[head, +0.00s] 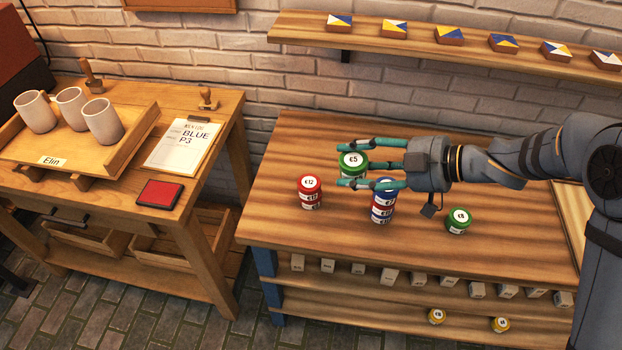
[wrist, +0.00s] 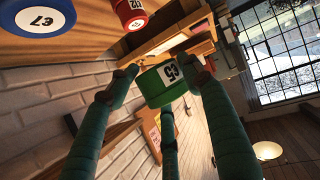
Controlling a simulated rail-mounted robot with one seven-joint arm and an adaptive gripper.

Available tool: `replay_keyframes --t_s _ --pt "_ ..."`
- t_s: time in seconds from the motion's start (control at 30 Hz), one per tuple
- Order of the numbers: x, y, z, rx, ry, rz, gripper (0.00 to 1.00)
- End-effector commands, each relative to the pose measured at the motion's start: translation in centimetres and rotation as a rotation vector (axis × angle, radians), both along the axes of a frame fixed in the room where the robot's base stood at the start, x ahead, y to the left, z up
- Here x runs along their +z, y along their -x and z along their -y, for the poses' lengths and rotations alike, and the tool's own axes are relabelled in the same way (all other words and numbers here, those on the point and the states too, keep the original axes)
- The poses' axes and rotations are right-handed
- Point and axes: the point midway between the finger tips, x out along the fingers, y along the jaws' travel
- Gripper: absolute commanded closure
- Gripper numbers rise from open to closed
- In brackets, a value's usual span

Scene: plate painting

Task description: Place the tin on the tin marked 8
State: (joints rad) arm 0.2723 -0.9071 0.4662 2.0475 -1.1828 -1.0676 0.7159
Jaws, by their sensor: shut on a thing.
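My gripper (head: 348,164) is shut on a green tin (head: 353,168) with a white top that appears marked 5. It holds the tin above the workbench, between two tin stacks in the head view. The held tin (wrist: 168,86) also shows between the fingers in the wrist view. A separate green tin (head: 460,220), whose small mark looks like 8, stands on the bench to the right, apart from my gripper. A blue-topped stack (head: 382,206) stands just right of the held tin, its top partly hidden by a finger.
A red stack (head: 311,194), its top marked 12, stands left of the held tin. The bench (head: 300,238) is clear around the right green tin. Yellow tins (head: 436,317) sit on the lower shelf. A side table (head: 200,180) with cups is at left; a wall shelf (head: 450,45) runs behind.

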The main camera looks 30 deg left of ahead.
Motion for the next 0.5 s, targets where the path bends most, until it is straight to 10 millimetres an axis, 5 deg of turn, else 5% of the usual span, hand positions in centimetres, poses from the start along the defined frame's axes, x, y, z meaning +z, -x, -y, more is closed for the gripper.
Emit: replay_keyframes --t_s 0.33,0.5 --pt "-0.1 -0.1 -0.2 -0.007 -0.001 0.0 0.85" --pt "-1.7 -0.1 -2.6 -0.002 0.001 -0.002 0.85"
